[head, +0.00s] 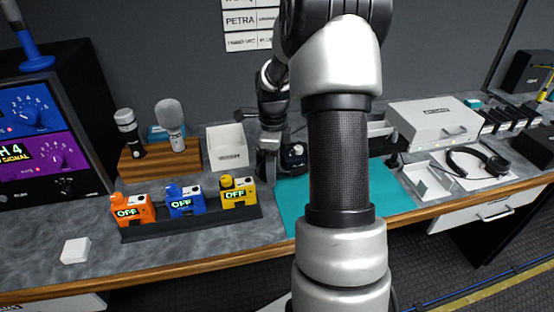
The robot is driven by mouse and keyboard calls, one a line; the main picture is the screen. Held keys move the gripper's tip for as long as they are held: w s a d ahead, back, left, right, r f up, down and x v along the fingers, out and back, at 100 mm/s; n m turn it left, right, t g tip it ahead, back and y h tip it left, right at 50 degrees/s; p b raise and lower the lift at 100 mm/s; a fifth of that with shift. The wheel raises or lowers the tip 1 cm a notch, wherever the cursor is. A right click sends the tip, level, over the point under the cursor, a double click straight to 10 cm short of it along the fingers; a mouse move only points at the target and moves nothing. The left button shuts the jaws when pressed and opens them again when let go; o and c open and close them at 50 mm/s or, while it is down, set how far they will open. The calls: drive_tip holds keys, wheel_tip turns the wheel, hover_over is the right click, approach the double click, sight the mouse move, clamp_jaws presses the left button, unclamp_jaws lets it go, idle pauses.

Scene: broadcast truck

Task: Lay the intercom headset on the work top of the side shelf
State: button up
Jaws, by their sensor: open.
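The intercom headset (480,160), black with a round ear cup, lies at the right on a pale sheet on the grey bench top. My gripper (267,180) points down over the bench left of the middle, beside the left edge of the teal mat. It is open and holds nothing that I can see. It is well to the left of the headset, with my arm between them in the picture. I cannot tell which surface is the side shelf.
Orange, blue and yellow packs (185,203) stand in a black rack at the left. Two microphones (170,118) stand behind them. A white drawer box (433,120) and an open white tray (428,182) are left of the headset. The teal mat (392,195) is partly hidden by my arm.

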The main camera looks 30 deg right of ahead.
drive_tip(key=shift+f, duration=0.1)
clamp_jaws()
drive_tip(key=shift+r, duration=0.2)
